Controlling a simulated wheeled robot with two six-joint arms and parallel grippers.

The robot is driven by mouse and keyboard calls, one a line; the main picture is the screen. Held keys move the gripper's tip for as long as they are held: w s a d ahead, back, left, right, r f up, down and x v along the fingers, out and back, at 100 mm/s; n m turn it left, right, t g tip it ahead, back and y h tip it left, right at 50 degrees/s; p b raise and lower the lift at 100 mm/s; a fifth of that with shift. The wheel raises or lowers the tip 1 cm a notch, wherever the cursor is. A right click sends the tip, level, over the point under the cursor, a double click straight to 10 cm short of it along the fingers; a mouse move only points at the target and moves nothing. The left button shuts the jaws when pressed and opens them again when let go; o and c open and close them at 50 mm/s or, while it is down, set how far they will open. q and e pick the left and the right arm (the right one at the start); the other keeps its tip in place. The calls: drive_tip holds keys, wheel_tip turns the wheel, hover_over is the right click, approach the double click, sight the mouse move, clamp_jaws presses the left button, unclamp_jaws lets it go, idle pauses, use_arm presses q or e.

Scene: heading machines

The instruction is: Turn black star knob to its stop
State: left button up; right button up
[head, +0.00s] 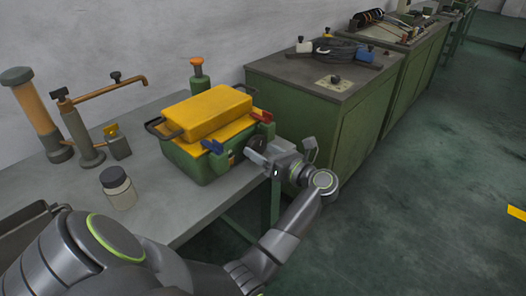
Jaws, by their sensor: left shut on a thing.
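The black star knob (257,143) is on the front right side of a green and yellow box (197,162) that stands on the grey table. It is small and mostly hidden by my fingers, so its turn angle cannot be told. My left gripper (258,153) reaches it from the right, and its jaws are shut on the knob. My right gripper is not in view.
A white jar with a dark lid (117,187) stands left of the box. An orange-handled clamp stand (82,135) and an orange cylinder (36,112) stand further left. A green cabinet (320,121) is behind right.

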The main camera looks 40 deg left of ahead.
use_arm(q)
drive_tip(key=shift+m, duration=0.3)
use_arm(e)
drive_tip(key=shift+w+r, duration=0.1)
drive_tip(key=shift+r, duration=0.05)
use_arm(q)
drive_tip(key=shift+m+p, duration=0.45)
drive_tip(key=shift+m, duration=0.85)
drive_tip(key=shift+r+m+p, duration=0.1)
drive_tip(key=shift+m+p, duration=0.55)
drive_tip(key=shift+m, duration=0.35)
drive_tip(key=shift+m+p, duration=0.35)
drive_tip(key=shift+m, duration=0.45)
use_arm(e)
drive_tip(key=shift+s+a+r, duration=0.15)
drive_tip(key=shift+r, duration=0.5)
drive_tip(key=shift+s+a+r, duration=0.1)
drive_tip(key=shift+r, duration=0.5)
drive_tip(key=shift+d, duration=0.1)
use_arm(q)
drive_tip(key=o, duration=1)
drive_tip(key=shift+s, duration=0.1)
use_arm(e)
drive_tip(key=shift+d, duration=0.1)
